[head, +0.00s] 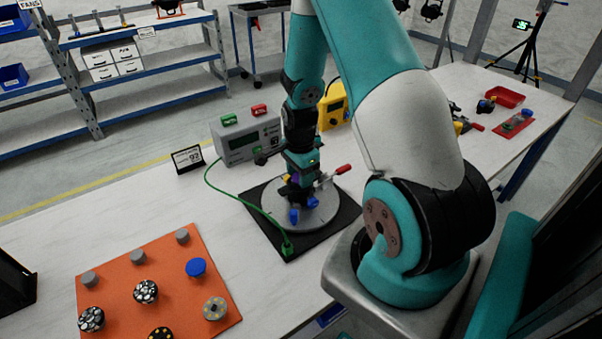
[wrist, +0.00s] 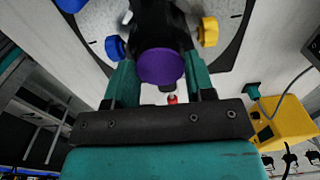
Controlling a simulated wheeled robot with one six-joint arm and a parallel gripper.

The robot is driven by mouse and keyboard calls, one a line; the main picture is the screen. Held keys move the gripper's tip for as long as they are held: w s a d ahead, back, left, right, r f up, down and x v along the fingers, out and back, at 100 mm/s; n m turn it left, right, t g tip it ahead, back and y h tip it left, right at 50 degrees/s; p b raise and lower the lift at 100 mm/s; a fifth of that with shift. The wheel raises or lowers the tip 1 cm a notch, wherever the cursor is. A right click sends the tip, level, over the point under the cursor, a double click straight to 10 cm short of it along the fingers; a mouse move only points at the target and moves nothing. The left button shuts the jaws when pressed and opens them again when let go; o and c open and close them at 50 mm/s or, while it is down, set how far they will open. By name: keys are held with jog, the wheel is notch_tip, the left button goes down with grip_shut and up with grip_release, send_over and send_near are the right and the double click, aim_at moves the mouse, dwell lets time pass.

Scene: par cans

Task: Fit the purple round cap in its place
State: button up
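The purple round cap (wrist: 161,67) shows in the wrist view between the two teal fingers of my gripper (wrist: 160,58), which touch its sides. A black part sits just beyond the cap, and I cannot tell how the two are joined. In the head view my gripper (head: 299,182) points down over a round grey plate (head: 318,213) on a black mat (head: 345,212). Only a sliver of purple shows there. Blue knobs (head: 294,216) and a red-handled lever (head: 343,169) are close around the fingers. The cap's place is hidden or cannot be made out.
An orange board (head: 190,290) at the front left holds grey pegs and several round caps, one blue (head: 196,267). A grey meter box (head: 245,140) and a yellow device (head: 333,107) stand behind the plate. A green cable (head: 236,196) runs to the mat. The table between board and mat is clear.

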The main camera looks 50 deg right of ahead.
jog(key=shift+s+a+f, duration=0.2)
jog(key=shift+a+f, duration=0.1)
jog(key=shift+f, duration=0.35)
jog(key=o, duration=0.6)
jog(key=shift+c, duration=0.2)
jog(key=shift+r, duration=0.1)
jog(key=shift+w+d+r, duration=0.1)
jog(key=shift+w+r, duration=0.1)
jog(key=shift+r, duration=0.05)
jog(key=shift+o, duration=0.4)
notch_tip(320, 180, up, 18)
jog(key=b, duration=0.1)
jog(key=shift+s, duration=0.2)
jog(key=shift+d, duration=0.1)
